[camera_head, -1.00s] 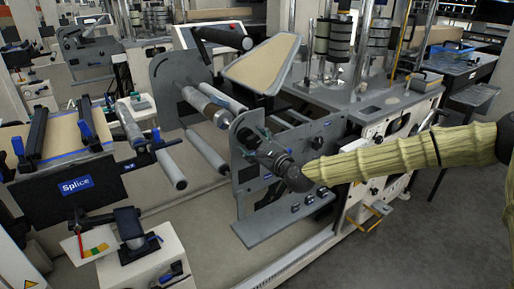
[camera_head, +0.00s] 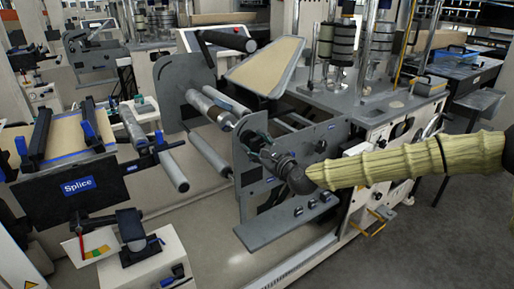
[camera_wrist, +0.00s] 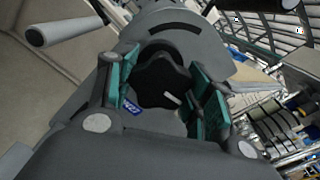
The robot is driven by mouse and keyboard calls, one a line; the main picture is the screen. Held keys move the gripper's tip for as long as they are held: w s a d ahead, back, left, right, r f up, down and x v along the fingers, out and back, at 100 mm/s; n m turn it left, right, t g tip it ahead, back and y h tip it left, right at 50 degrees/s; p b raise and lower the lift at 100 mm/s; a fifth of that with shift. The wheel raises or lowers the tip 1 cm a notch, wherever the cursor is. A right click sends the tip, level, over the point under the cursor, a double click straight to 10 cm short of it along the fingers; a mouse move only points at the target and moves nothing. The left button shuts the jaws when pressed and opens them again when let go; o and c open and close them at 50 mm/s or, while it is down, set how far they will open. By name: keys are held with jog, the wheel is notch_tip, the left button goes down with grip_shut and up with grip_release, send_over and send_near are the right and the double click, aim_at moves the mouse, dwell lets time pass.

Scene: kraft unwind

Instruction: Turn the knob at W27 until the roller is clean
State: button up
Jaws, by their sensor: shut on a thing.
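A dark lobed knob (camera_wrist: 160,80) with a pale mark sits between the two green-padded fingers of my gripper (camera_wrist: 160,95) in the wrist view. The gripper is shut on it. In the head view my gripper (camera_head: 270,155) reaches the outer face of the grey side plate (camera_head: 252,185) and hides the knob. The bare metallic roller (camera_head: 210,105) lies behind that plate, between it and the far side plate (camera_head: 185,75). No brown paper shows on the roller in the head view. I cannot read a W27 label.
A Splice table (camera_head: 75,190) with a tan sheet stands at the left. A control block (camera_head: 155,255) is at the front left. A grey ledge (camera_head: 285,222) juts out below my gripper. A tan panel (camera_head: 265,65) is behind. Open floor lies at the right.

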jog(key=shift+m+b, duration=1.85)
jog(key=shift+m, duration=0.15)
jog(key=shift+f+m+b, duration=0.1)
jog(key=shift+m+b, duration=1.5)
jog(key=shift+b, duration=0.1)
jog(key=shift+d+m+b, duration=0.1)
jog(key=shift+m+b, duration=2)
jog(key=shift+b, duration=0.05)
jog(key=shift+m+b, duration=1.1)
jog(key=shift+m, duration=0.2)
jog(key=o, duration=1)
jog(key=shift+o, duration=0.2)
jog(key=b+v, duration=0.2)
jog(key=v, duration=0.5)
